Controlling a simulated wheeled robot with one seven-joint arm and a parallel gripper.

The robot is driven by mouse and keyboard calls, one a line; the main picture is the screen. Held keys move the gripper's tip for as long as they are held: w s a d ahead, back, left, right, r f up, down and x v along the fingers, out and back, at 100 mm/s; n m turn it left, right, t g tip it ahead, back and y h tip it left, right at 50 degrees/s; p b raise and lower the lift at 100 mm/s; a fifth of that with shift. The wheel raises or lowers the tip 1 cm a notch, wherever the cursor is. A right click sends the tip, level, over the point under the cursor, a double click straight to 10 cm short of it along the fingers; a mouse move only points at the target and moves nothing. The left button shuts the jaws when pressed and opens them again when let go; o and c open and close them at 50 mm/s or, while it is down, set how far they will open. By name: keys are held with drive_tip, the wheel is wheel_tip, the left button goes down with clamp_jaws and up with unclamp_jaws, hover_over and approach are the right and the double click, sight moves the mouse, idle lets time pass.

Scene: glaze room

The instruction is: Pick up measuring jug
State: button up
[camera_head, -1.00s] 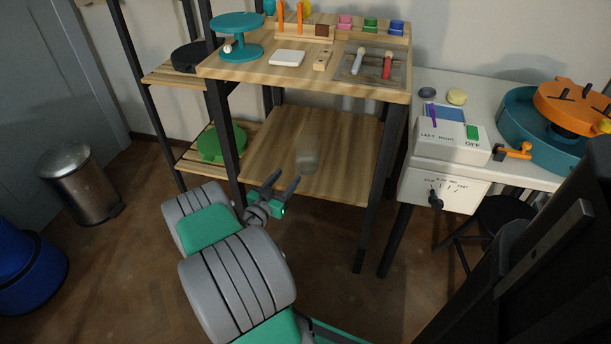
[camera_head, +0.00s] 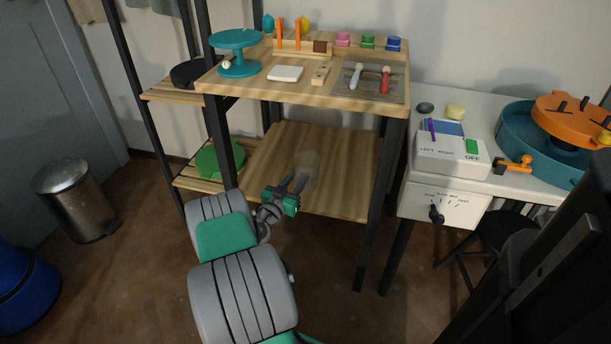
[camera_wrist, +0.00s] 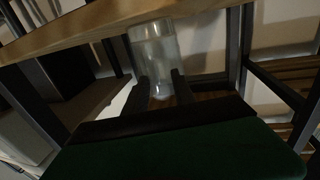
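The measuring jug (camera_head: 308,168) is a clear, see-through vessel standing on the lower wooden shelf (camera_head: 345,185) of the workbench. In the wrist view the jug (camera_wrist: 155,52) shows just ahead of my fingers, lined up with the gap between them. My gripper (camera_head: 293,182) is at the front of the shelf, its fingers apart and pointing at the jug. In the wrist view the gripper (camera_wrist: 160,90) is open with nothing clamped. The fingertips partly overlap the jug's near side in the head view; I cannot tell whether they touch it.
The bench top (camera_head: 250,86) lies above the shelf, with a teal stand (camera_head: 238,55) and several small tools. Dark bench legs (camera_head: 375,205) flank the shelf. A green item (camera_head: 215,160) sits on the left rack. A white control box (camera_head: 450,155) stands right. The shelf around the jug is clear.

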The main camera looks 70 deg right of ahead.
clamp_jaws()
idle(0.9)
